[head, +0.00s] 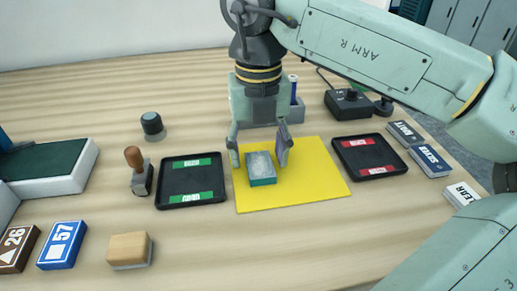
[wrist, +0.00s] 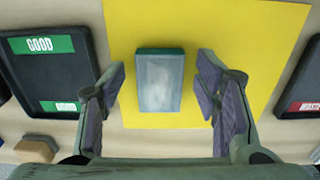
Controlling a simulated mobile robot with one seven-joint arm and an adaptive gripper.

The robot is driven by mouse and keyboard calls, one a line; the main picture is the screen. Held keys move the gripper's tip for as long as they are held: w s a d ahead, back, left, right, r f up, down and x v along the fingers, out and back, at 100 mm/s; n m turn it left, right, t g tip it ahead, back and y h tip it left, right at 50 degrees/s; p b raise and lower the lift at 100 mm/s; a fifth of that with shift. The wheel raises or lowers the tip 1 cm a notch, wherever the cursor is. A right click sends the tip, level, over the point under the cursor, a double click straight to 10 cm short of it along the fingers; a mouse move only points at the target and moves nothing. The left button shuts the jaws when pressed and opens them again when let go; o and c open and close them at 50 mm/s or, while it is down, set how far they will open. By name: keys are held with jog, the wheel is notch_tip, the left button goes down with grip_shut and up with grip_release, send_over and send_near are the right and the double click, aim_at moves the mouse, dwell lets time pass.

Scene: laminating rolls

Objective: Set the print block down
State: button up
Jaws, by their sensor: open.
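The print block (head: 261,168) is a small teal block with a pale grey, streaked top. It rests on the yellow mat (head: 320,180), on the mat's left part. It also shows in the wrist view (wrist: 160,82), near the middle, between my fingers. My gripper (head: 260,150) is open above and around the block, one finger at each side. In the wrist view my gripper (wrist: 162,90) shows a gap between each finger and the block.
A black tray with green GOOD labels (head: 191,179) lies left of the mat, and one with red labels (head: 369,157) lies right. A wooden-handled stamp (head: 138,172), a dark knob (head: 152,125) and a wooden block (head: 130,250) stand at left. Labelled blocks (head: 430,160) lie at right.

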aim_at(258, 158)
notch_tip(258, 158, up, 12)
dwell(0.4)
